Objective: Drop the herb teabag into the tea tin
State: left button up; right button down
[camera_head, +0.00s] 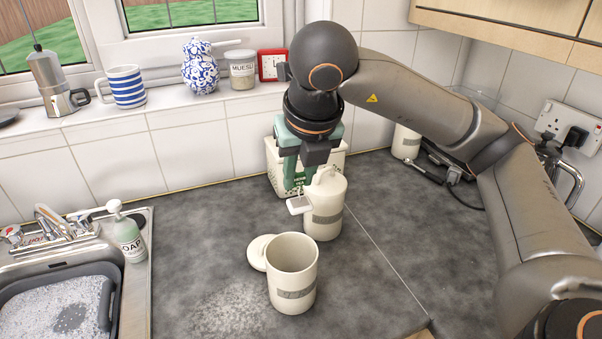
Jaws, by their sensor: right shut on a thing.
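My right gripper (302,190) points down near the back of the counter. It is shut on a small pale square teabag (299,205), which hangs at its fingertips in front of the lidded canister. An open cream tin (292,297) with a grey label band stands upright nearer to me, below and in front of the gripper. Its round lid (258,253) lies against its left side. The label is too small to read. My left gripper is not in view.
A lidded cream canister (325,210) stands close beside the gripper. A white box with green print (273,167) is behind it. A soap bottle (129,238) stands by the sink (140,300) at left. The counter left of the open tin is clear apart from white specks.

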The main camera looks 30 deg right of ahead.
aim_at(300, 201)
notch_tip(300, 201, down, 6)
jog(key=b, duration=0.3)
jog(key=shift+r, duration=0.15)
jog(key=c, duration=0.7)
grip_release()
jog(key=shift+o, duration=0.2)
jog(key=p+v, duration=0.1)
jog(key=v, duration=1.1)
jog(key=shift+s+r+p, duration=0.2)
jog(key=shift+r+p, duration=0.05)
jog(key=shift+p, duration=0.05)
jog(key=shift+a, duration=0.1)
